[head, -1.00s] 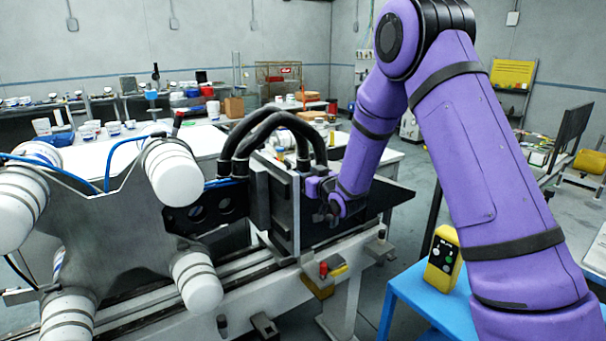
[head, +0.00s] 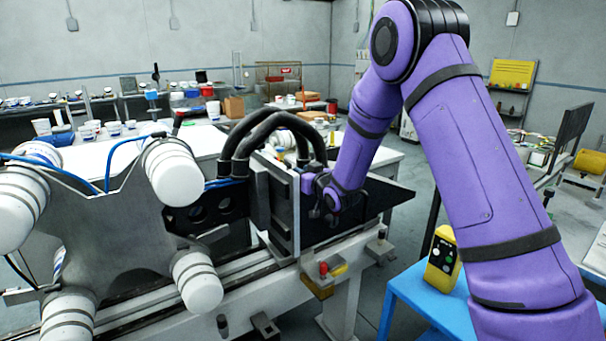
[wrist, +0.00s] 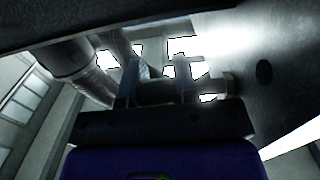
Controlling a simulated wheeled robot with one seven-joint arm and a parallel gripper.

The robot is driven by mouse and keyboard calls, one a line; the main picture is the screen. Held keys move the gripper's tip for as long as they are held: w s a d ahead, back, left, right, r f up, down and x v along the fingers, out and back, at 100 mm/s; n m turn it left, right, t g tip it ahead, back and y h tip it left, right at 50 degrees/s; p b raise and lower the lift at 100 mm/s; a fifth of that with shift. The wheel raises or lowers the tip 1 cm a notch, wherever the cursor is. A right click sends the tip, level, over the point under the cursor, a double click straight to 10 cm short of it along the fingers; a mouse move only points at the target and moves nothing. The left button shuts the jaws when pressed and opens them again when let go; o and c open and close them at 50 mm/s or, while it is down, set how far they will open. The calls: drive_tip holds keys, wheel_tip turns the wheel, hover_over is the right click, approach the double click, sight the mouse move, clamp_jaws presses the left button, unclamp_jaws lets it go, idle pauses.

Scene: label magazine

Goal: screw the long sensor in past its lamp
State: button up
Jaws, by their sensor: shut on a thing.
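My gripper (head: 318,208) is at the right side of the dark upright plate assembly (head: 284,208) in the head view. In the wrist view my gripper (wrist: 157,84) has its two fingers on either side of a dark, round, rod-like part, which looks like the long sensor (wrist: 158,92). The gripper is shut on it. The sensor lies crosswise and points right, toward a round fitting (wrist: 224,84) by a grey metal plate (wrist: 262,100). I cannot tell how deep it sits. No lit lamp can be made out. In the head view the sensor is hidden or too small to tell.
Thick black hoses (head: 262,130) arch over the assembly, and pipes (wrist: 75,62) show close by in the wrist view. A grey rail (head: 165,310) runs below. A yellow control box (head: 443,262) stands on a blue table (head: 412,296) at the right.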

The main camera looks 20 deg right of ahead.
drive_tip(key=shift+f+g+h, duration=0.2)
drive_tip(key=shift+g+h, duration=0.1)
drive_tip(key=shift+g, duration=0.7)
drive_tip(key=o, duration=0.9)
drive_tip(key=v, duration=1)
drive_tip(key=shift+s+d, duration=0.1)
drive_tip(key=shift+s, duration=0.25)
drive_tip(key=shift+r, duration=0.1)
